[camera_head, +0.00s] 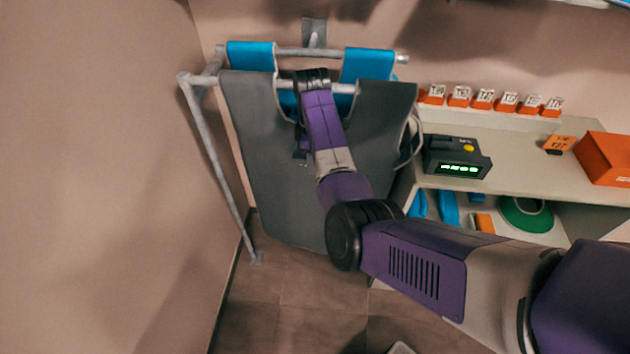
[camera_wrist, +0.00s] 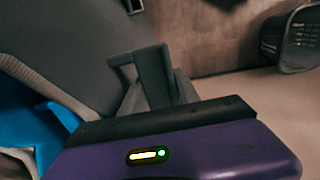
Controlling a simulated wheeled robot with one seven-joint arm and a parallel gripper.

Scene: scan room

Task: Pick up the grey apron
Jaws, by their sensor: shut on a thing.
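The grey apron (camera_head: 262,150) hangs from a metal rack against the back wall in the head view. Blue bands (camera_head: 367,64) lie over the rack's bars at its two shoulders. My gripper (camera_head: 302,112) is at the apron's upper middle, at the neck opening, mostly hidden behind my wrist in the head view. In the wrist view my gripper's fingers (camera_wrist: 155,78) are against grey material of the apron (camera_wrist: 85,40), with blue fabric (camera_wrist: 28,135) at the left. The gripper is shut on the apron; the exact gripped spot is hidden.
The metal rack (camera_head: 212,140) has a leg reaching the floor at left. A shelf counter (camera_head: 540,140) on the right holds a dark box with a green display (camera_head: 457,157), several orange numbered blocks (camera_head: 484,98) and an orange box (camera_head: 606,158). Floor below the apron is clear.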

